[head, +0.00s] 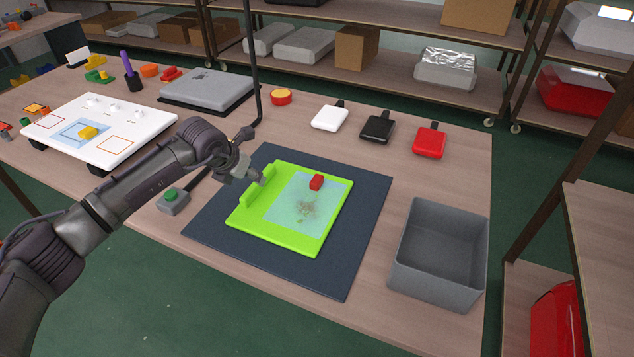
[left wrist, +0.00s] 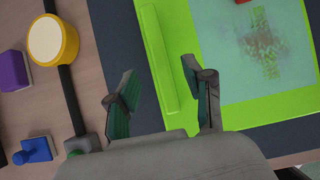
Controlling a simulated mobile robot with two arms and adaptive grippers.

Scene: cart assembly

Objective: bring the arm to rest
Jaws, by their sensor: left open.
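My left arm comes in from the left in the head view. Its gripper (head: 262,177) hangs over the left edge of a lime-green board (head: 276,236). In the left wrist view the two fingers of the left gripper (left wrist: 160,100) are apart with nothing between them, and the board's raised green bar (left wrist: 158,60) shows beyond them. The board lies on a dark mat (head: 335,275). A pale blue sheet with a brownish smudge (head: 307,208) covers part of it, and a small red block (head: 317,182) sits on the sheet. My right gripper is not in view.
A grey open bin (head: 405,283) stands empty at the right. White (head: 330,117), black (head: 377,128) and red (head: 429,141) flat items lie behind the mat. A white board (head: 140,128) on the left holds a yellow block (head: 88,133). A green-button box (head: 173,201) sits near the arm.

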